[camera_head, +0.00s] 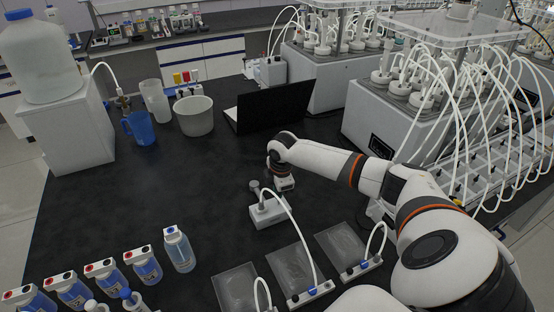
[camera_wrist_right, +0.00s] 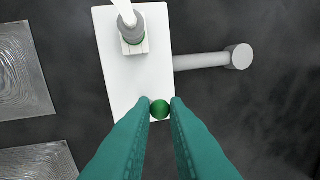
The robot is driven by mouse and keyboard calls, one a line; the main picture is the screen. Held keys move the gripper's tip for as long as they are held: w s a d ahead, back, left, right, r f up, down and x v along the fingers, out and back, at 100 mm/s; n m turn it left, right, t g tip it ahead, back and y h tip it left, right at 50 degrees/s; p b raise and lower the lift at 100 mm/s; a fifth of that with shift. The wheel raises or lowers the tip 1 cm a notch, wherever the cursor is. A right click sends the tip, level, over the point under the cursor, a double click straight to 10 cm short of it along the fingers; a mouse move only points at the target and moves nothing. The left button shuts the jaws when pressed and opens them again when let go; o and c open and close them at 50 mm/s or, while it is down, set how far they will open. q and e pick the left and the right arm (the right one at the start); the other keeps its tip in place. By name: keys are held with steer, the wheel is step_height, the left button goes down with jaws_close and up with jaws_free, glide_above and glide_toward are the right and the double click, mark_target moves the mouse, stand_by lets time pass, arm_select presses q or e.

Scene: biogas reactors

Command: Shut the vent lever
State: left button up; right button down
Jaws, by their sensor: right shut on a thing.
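The white vent block (camera_head: 268,212) lies on the black bench in the middle of the head view. It also fills the upper middle of the right wrist view (camera_wrist_right: 125,75). A small green round knob (camera_wrist_right: 160,109), seemingly the end of the vent lever, shows at the block's near right corner. My right gripper (camera_wrist_right: 160,104) has its two teal fingers closed on the knob, one on each side. In the head view my right gripper (camera_head: 284,184) is just behind the block, and its fingertips and the knob are hard to make out. My left gripper is not in view.
A grey capped pipe (camera_wrist_right: 210,60) sticks out from the block's side. A white hose runs from the block's fitting (camera_wrist_right: 132,35) towards flat clear bags (camera_head: 290,270). Blue-liquid bottles (camera_head: 180,252) stand front left. A laptop (camera_head: 272,106) and reactors (camera_head: 400,120) stand behind.

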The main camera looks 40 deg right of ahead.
steer(key=shift+s+a+r+t+p, duration=0.2)
steer(key=shift+s+t+p, duration=0.4)
steer(key=shift+t+p, duration=0.2)
steer(key=shift+s+f+t+h, duration=0.15)
steer(key=shift+s+t+h, duration=0.1)
steer(key=shift+t+h, duration=0.2)
steer(key=shift+s+a+f+t, duration=0.2)
steer(key=shift+s+t, duration=0.2)
steer(key=shift+t, duration=0.45)
steer(key=shift+s+a+f+t+h+b, duration=0.25)
steer(key=shift+s+f+t+h+b, duration=0.25)
steer(key=shift+t, duration=0.6)
steer(key=shift+s+f+t+h+b, duration=0.15)
steer(key=shift+s+t+h+b, duration=0.15)
steer(key=shift+t+b, duration=0.55)
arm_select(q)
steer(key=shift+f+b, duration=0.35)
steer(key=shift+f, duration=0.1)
arm_select(e)
steer(key=shift+s+a+t, duration=0.1)
steer(key=shift+s+t, duration=0.1)
steer(key=shift+t, duration=0.25)
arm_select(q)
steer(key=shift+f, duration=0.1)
arm_select(e)
steer(key=shift+h, duration=0.25)
